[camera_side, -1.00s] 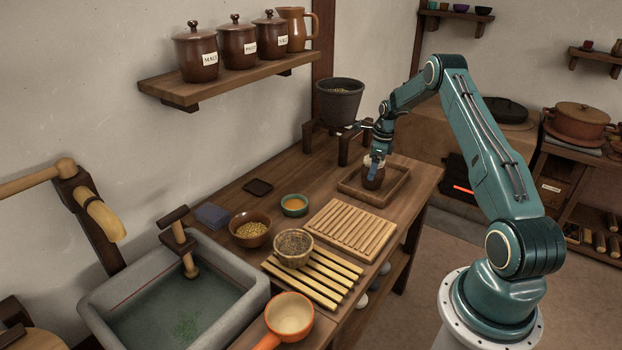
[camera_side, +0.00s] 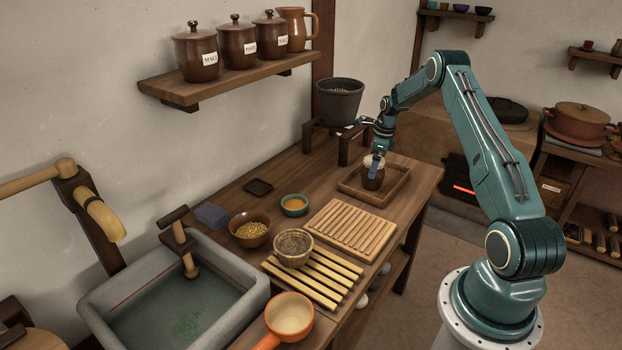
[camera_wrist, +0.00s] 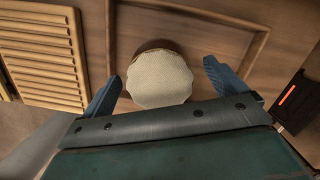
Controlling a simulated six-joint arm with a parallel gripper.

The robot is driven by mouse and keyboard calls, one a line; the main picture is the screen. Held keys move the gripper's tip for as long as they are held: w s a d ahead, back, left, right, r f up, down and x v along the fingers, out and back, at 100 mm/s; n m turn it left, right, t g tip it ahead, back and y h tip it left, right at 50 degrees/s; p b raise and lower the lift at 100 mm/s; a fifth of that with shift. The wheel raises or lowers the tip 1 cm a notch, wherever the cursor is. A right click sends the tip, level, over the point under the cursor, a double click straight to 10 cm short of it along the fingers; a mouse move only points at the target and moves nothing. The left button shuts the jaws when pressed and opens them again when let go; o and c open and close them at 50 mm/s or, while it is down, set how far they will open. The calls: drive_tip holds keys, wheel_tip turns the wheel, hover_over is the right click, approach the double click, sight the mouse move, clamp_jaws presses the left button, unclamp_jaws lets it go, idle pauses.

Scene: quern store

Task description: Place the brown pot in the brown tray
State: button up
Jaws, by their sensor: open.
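The brown pot (camera_side: 372,178), with a pale cloth-like cover on top, stands upright inside the brown tray (camera_side: 352,192) on the wooden bench. In the wrist view the pale cover (camera_wrist: 159,79) hides most of the pot, and the tray's rim (camera_wrist: 258,52) runs around it. My gripper (camera_side: 374,163) is open just above the pot. In the wrist view its blue fingers (camera_wrist: 161,82) stand apart on either side of the pot, with a gap on each side.
A slatted wooden rack (camera_side: 350,229) lies left of the tray. A dark grey bucket-like vessel (camera_side: 340,102) stands on a wooden stand behind it. Bowls, including one of grain (camera_side: 250,230), sit further left. Bare bench shows behind the rack.

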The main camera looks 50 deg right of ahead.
drive_tip(key=r, duration=0.3)
drive_tip(key=s+r, duration=0.1)
drive_tip(key=r, duration=0.6)
drive_tip(key=shift+s+d+r, duration=0.25)
drive_tip(key=shift+d, duration=0.05)
drive_tip(key=shift+a+r, duration=0.15)
drive_tip(key=s+a+r+n+t+h, duration=0.1)
drive_tip(key=s+a+r+n, duration=0.1)
drive_tip(key=a+r+n, duration=0.9)
drive_tip(key=s+a+r+n+t, duration=0.1)
drive_tip(key=a+r+n, duration=0.3)
drive_tip(key=a+r, duration=0.85)
drive_tip(key=s+a+f+n+t, duration=0.1)
drive_tip(key=s+a+f+n, duration=0.1)
drive_tip(key=s+a+n, duration=0.6)
drive_tip(key=s+a+f+n+t, duration=0.1)
drive_tip(key=s+a+f+n, duration=0.1)
drive_tip(key=s+a+n, duration=0.6)
drive_tip(key=s+a, duration=0.2)
drive_tip(key=s, duration=0.2)
drive_tip(key=shift+s+a+f+n, duration=0.25)
drive_tip(key=shift+s+a+n, duration=0.05)
drive_tip(key=shift+a, duration=0.1)
